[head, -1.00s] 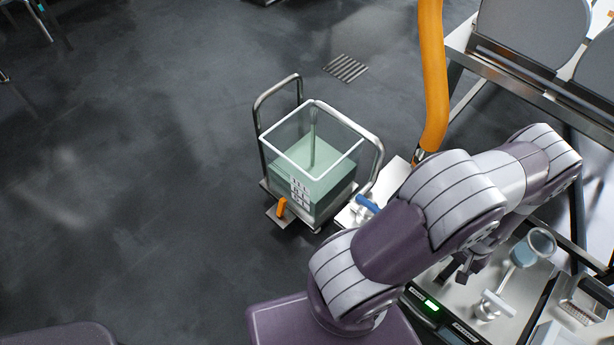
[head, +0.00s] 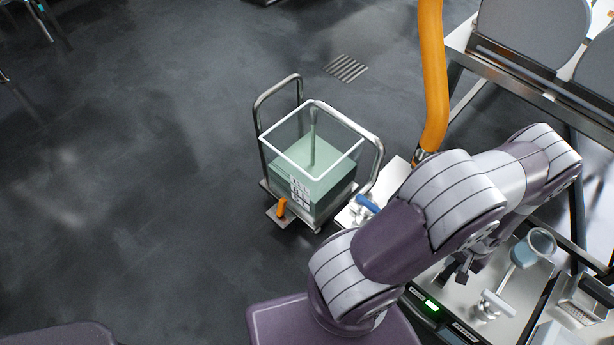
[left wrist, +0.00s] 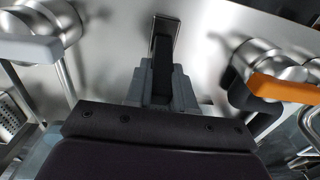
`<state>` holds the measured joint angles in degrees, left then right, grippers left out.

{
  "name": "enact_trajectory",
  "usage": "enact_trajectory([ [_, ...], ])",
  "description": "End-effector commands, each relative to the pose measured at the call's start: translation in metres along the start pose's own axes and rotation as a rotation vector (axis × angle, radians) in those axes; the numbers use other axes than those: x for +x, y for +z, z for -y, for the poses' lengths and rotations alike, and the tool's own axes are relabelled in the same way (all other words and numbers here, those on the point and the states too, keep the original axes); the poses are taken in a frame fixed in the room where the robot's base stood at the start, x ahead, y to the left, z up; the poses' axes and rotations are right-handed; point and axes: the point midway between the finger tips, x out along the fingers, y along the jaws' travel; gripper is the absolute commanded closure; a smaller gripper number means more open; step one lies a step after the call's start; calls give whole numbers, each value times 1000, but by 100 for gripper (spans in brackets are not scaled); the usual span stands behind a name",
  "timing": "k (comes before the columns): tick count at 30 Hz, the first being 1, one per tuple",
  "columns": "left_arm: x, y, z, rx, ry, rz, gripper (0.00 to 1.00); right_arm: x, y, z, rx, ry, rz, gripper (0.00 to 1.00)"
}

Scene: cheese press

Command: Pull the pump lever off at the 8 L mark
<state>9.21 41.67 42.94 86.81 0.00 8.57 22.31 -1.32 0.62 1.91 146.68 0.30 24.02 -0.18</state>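A clear tank (head: 278,147) with a white rim stands on a wheeled cart and holds pale green liquid (head: 300,170). White level marks (head: 300,190) show on its near side, too small to read. A blue lever (head: 367,204) lies just right of the cart, partly behind my arm. My left gripper (head: 462,272) is over the steel bench, apart from the blue lever. My right gripper is out of view.
An orange hose (head: 432,80) hangs down right of the tank. A lit green display (head: 431,306) and a cup-like vessel (head: 541,243) are on the bench at the lower right. The floor at left is clear.

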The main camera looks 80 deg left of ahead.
Motion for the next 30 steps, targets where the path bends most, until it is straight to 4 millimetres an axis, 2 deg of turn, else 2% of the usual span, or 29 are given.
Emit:
enact_trajectory([
  [8, -1, 4, 0, 1, -1, 2, 89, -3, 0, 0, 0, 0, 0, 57],
  [21, -1, 41, 0, 2, -2, 5, 89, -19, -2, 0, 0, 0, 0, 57],
  [22, 0, 41, 0, 1, -2, 3, 70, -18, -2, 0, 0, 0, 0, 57],
  [24, 1, 40, 0, 1, -1, 2, 47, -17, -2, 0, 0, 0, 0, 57],
  [25, 1, 40, 0, 1, -1, 2, 40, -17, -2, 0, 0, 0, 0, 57],
  [30, 0, 39, 0, 0, 0, 1, 40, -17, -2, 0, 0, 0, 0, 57],
])
